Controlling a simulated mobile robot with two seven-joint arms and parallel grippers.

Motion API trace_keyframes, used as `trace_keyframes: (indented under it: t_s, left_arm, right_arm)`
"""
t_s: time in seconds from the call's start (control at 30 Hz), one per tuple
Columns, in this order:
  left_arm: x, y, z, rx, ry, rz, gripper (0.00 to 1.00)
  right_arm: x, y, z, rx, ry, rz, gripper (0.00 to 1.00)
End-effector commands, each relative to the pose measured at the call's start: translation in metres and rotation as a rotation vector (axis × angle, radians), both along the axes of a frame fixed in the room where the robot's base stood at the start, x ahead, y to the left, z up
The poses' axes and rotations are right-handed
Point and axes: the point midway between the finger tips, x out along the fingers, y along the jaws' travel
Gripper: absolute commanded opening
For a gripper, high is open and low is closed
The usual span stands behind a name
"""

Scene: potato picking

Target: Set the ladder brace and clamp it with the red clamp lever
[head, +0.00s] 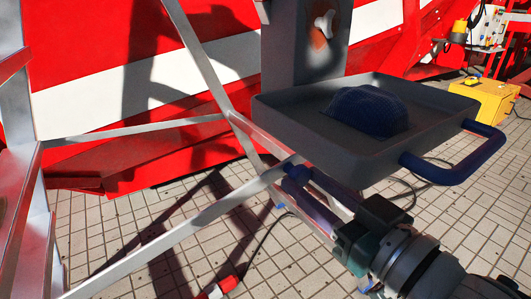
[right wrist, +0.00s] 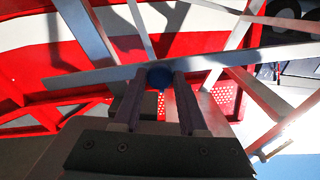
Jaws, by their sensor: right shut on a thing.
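A metal brace bar (head: 190,228) of the ladder runs from the lower left up to the middle of the head view. It crosses the right wrist view (right wrist: 100,76) just beyond my fingertips. A blue knob (head: 296,171) is at its upper end. My right gripper (head: 302,182) is shut on this blue knob (right wrist: 160,76), which sits between its two fingertips. The ladder's metal rails (head: 196,52) rise behind, with a cross strut (head: 130,131) to the left. I cannot make out a red clamp lever. My left gripper is not in view.
A dark grey tray (head: 300,122) holding a dark blue domed thing (head: 365,110) stands just above my right gripper, with a blue handle (head: 445,175). A yellow box (head: 482,100) is at the back right. A red and white piece (head: 218,288) lies on the tiled floor.

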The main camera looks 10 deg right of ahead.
Motion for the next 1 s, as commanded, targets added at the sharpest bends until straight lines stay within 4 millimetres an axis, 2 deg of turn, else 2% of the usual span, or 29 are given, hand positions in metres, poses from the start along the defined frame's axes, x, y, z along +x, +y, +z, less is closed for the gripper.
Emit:
trace_keyframes:
  t_s: [0.9,1.0]
  left_arm:
    - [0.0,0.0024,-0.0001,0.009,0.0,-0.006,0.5]
    - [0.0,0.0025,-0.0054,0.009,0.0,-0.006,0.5]
  right_arm:
    - [0.0,0.0001,0.0002,0.0,-0.001,0.0,0.0]
    - [0.0002,-0.0005,-0.0062,0.007,0.002,0.001,0.0]
